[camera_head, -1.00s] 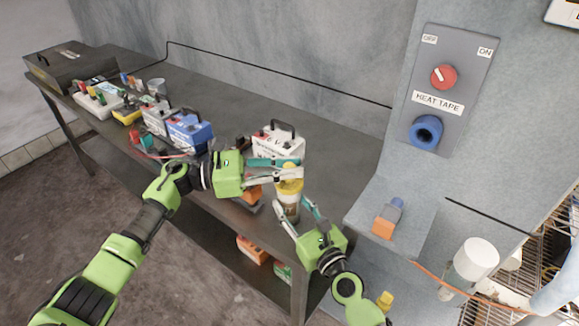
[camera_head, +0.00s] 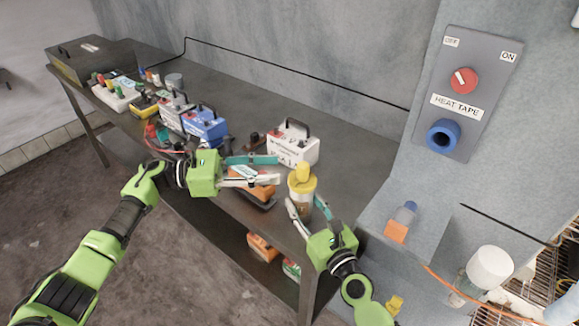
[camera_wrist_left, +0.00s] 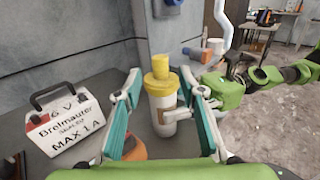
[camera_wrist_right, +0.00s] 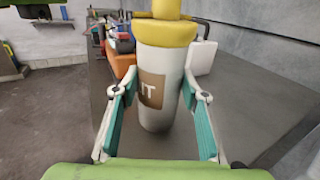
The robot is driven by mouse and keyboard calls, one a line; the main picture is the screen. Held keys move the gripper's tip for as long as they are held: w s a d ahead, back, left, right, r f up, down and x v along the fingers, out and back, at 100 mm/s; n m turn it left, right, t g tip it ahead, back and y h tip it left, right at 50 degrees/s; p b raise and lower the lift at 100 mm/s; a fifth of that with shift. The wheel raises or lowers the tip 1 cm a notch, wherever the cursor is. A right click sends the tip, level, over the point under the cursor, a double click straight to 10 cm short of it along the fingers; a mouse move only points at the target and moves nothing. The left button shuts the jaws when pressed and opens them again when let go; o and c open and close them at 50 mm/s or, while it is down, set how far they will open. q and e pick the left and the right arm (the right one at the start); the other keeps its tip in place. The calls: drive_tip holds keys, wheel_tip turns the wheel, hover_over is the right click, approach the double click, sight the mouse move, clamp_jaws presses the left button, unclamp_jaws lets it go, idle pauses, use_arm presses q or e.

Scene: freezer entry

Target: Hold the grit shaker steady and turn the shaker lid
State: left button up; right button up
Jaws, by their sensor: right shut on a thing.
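The grit shaker (camera_head: 300,206) is a pale cylinder with a brown label, upright at the right end of the workbench. Its yellow shaker lid (camera_head: 302,178) is on top, with a narrower yellow knob. My right gripper (camera_head: 307,212) is shut on the shaker body from the front; the right wrist view shows the body (camera_wrist_right: 160,100) between its fingers, below the lid (camera_wrist_right: 165,30). My left gripper (camera_head: 278,170) is open and empty, left of the lid and apart from it. In the left wrist view the lid (camera_wrist_left: 160,78) is ahead, beyond the spread fingertips.
A white battery box (camera_head: 293,146) stands behind my left gripper. An orange tool (camera_head: 255,190) lies below it near the bench's front edge. A blue box (camera_head: 205,124) stands farther left. A heat tape switch panel (camera_head: 460,90) is on the wall at right.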

use_arm(q)
drive_tip(key=a, duration=0.3)
drive_tip(key=shift+s+a, duration=0.25)
drive_tip(key=shift+a, duration=0.05)
use_arm(e)
drive_tip(key=o, duration=1.6)
drive_tip(key=shift+o, duration=0.2)
drive_tip(key=o, duration=0.5)
drive_tip(key=shift+c, duration=0.2)
drive_tip(key=shift+s+d, duration=0.1)
drive_tip(key=shift+v, duration=3.4)
